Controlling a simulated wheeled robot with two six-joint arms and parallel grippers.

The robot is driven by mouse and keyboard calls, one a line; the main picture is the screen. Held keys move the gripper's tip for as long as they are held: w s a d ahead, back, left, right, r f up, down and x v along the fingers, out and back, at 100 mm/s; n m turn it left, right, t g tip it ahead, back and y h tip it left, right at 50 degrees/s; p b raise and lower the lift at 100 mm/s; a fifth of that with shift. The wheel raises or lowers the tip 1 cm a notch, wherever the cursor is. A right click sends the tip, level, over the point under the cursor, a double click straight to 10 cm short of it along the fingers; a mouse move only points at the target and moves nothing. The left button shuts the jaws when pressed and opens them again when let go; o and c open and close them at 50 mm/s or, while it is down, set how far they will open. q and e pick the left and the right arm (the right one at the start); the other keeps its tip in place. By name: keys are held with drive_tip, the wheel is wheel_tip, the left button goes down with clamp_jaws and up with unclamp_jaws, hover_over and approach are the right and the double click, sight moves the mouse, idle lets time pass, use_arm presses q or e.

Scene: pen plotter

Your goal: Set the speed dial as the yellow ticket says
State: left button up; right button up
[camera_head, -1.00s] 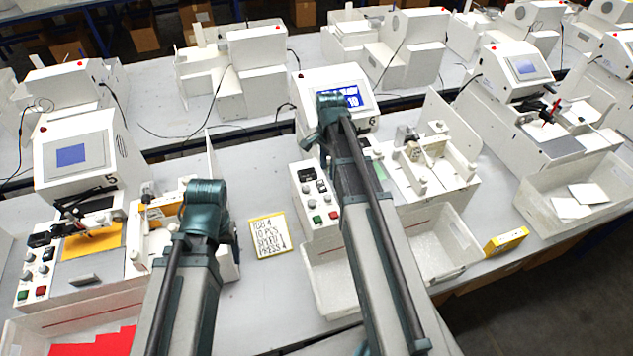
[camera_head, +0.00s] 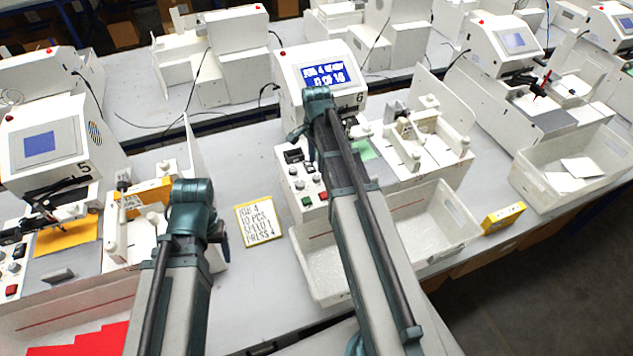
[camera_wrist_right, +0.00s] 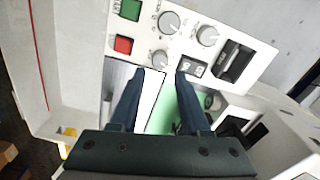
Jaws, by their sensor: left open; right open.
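The yellow-edged ticket (camera_head: 258,222) lies on the table; it seems to read JOB 4, 10 PCS, SPEED 1, PRESS 4, the speed figure being small and uncertain. The control panel (camera_head: 291,193) of plotter 6 has several grey knobs, showing in the right wrist view as an upper knob (camera_wrist_right: 168,21), a right knob (camera_wrist_right: 207,35) and a lower knob (camera_wrist_right: 159,58). I cannot read which is the speed dial. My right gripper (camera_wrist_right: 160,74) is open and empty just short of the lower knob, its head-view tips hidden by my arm. My left gripper (camera_head: 220,232) is open, left of the ticket, mostly hidden.
Plotter 6's lit blue screen (camera_head: 325,75) stands above the panel. A green button (camera_wrist_right: 130,10) and red button (camera_wrist_right: 123,45) sit beside the knobs. A white bin (camera_head: 460,235) is in front, a yellow box (camera_head: 503,218) right of it. Plotter 5 (camera_head: 55,140) stands left.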

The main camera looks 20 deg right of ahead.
sight(317, 177)
wheel_tip(317, 177, down, 6)
drive_tip(key=b, duration=0.5)
drive_tip(key=shift+f, duration=0.25)
clamp_jaws()
